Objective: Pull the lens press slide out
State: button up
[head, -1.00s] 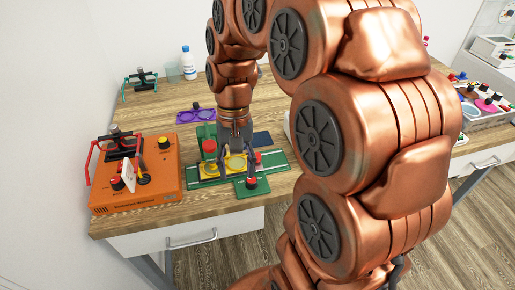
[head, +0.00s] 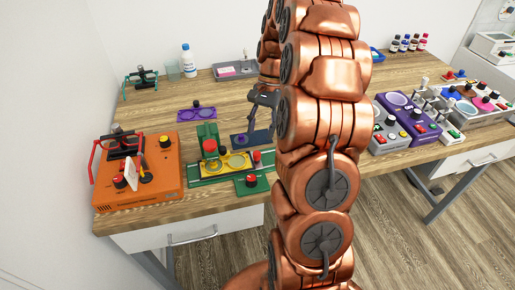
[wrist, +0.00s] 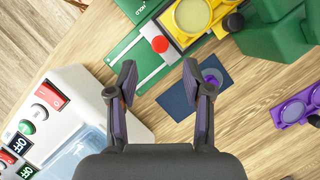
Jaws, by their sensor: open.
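The lens press is a green base (head: 200,181) with an upright green block on it, on the wooden table left of my arm. Its yellow slide (head: 224,167) carries round lens seats and a black knob (head: 210,146). The slide also shows at the top of the wrist view (wrist: 174,29), partly cut off by the frame. My gripper (head: 262,120) is open and empty, behind and right of the press.
A dark blue plate with a purple lens (wrist: 196,91) lies near the fingers. A white device with ON/OFF buttons (wrist: 60,125) is close on the left. An orange heat box (head: 150,188) stands left of the press, and a purple lens tray (head: 196,115) behind it.

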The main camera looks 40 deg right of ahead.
aim_at(257, 153)
jog(key=shift+p+x, duration=1)
jog(key=shift+x, duration=2.5)
grip_shut()
